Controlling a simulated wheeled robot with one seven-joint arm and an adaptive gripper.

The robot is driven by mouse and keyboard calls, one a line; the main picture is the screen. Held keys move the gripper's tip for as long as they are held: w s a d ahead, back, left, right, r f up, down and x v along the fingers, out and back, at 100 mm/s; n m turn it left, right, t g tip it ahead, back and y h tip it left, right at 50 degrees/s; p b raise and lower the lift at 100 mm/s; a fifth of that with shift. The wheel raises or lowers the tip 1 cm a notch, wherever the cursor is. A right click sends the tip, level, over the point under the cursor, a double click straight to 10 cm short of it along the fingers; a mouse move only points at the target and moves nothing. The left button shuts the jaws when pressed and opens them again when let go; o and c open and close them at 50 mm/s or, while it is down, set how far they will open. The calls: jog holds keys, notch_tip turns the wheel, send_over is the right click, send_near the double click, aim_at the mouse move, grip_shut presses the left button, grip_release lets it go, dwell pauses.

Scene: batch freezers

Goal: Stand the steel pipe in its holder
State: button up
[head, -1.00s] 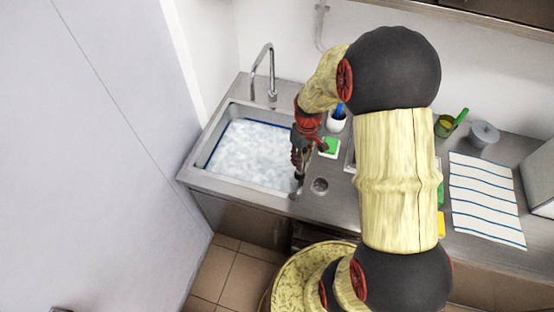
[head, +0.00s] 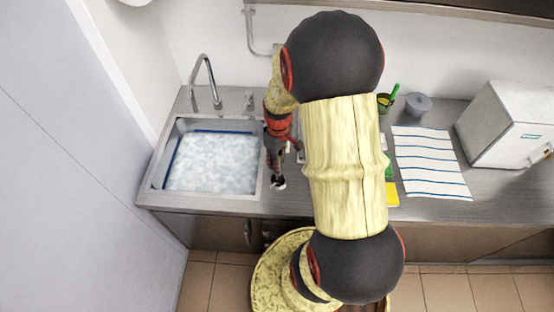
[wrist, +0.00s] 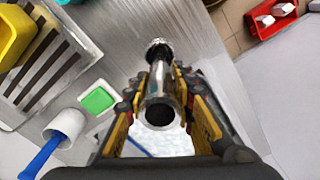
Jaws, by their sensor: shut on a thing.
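My gripper (wrist: 160,100) is shut on the steel pipe (wrist: 160,88), a shiny hollow tube whose open near end faces the wrist camera. In the head view my gripper (head: 277,160) points down over the counter by the sink's right rim, with the pipe's lower end (head: 278,183) showing below it. In the wrist view a ridged metal ring shows at the pipe's far end; I cannot tell whether it is part of the pipe or the holder. The holder is not clearly seen in the head view, where my arm hides part of the counter.
The sink (head: 212,158) with foamy water is left of my gripper. In the wrist view, a green sponge (wrist: 98,99) and a white cup (wrist: 68,122) with a blue brush stand near. A striped cloth (head: 430,163) and a white machine (head: 510,125) are right. A red crate (wrist: 272,17) stands low.

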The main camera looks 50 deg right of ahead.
jog(key=shift+f+b, duration=0.9)
jog(key=shift+f, duration=0.7)
jog(key=shift+f+b, duration=0.35)
jog(key=shift+f, duration=0.3)
jog(key=o, duration=0.7)
jog(key=shift+o, duration=0.2)
jog(key=shift+r+p, duration=3.85)
jog(key=shift+r, duration=1.7)
